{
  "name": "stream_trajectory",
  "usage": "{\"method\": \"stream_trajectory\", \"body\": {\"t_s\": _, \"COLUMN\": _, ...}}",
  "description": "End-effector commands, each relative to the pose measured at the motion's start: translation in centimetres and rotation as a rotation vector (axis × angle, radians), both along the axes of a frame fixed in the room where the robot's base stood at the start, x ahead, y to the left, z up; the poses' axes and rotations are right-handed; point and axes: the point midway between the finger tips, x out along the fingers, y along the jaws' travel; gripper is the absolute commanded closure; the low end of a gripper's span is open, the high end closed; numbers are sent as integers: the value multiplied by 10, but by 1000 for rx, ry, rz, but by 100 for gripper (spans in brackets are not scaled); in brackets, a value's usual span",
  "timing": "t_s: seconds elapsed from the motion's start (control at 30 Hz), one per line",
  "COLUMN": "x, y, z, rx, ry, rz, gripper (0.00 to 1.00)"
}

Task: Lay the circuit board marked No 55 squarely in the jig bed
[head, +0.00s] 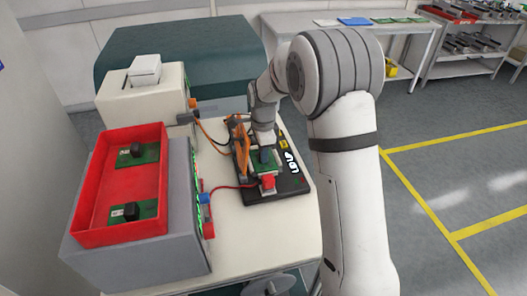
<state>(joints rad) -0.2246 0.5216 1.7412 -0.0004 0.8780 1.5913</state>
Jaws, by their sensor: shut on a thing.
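The jig (295,184) is a dark plate on the cream trolley top, with an orange-brown upright frame at its left and a red block at its front. A green circuit board (267,168) is at the jig bed, below my gripper (266,155). My gripper points down and is shut on this board, seemingly by its dark upper part. I cannot tell whether the board touches the bed or lies square. I cannot read No 55 on it. My arm and gripper hide part of the bed.
A red tray (80,188) at the left holds two green boards (138,153) (132,211) with black parts, on a grey box. A cream printer-like box (117,97) stands behind. Orange and red cables run close to the jig. A back table (300,22) carries flat boards.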

Motion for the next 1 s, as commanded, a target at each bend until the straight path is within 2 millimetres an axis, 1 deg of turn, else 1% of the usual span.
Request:
{"method": "stream_trajectory", "body": {"t_s": 0.03, "x": 0, "y": 0, "z": -1, "rx": 0, "ry": 0, "rz": 0, "gripper": 78}}
{"method": "stream_trajectory", "body": {"t_s": 0.27, "x": 0, "y": -1, "z": 0, "rx": 0, "ry": 1, "rz": -1, "gripper": 60}}
{"method": "stream_trajectory", "body": {"t_s": 0.47, "x": 0, "y": -1, "z": 0, "rx": 0, "ry": 1, "rz": -1, "gripper": 59}}
{"method": "stream_trajectory", "body": {"t_s": 0.6, "x": 0, "y": -1, "z": 6, "rx": 0, "ry": -1, "rz": -1, "gripper": 59}}
{"method": "stream_trajectory", "body": {"t_s": 0.67, "x": 1, "y": -1, "z": 12, "rx": 0, "ry": -2, "rz": -1, "gripper": 59}}
{"method": "stream_trajectory", "body": {"t_s": 0.77, "x": 1, "y": -1, "z": 30, "rx": 1, "ry": -5, "rz": -2, "gripper": 59}}
{"method": "stream_trajectory", "body": {"t_s": 1.0, "x": 1, "y": -1, "z": 83, "rx": 1, "ry": -4, "rz": -2, "gripper": 59}}
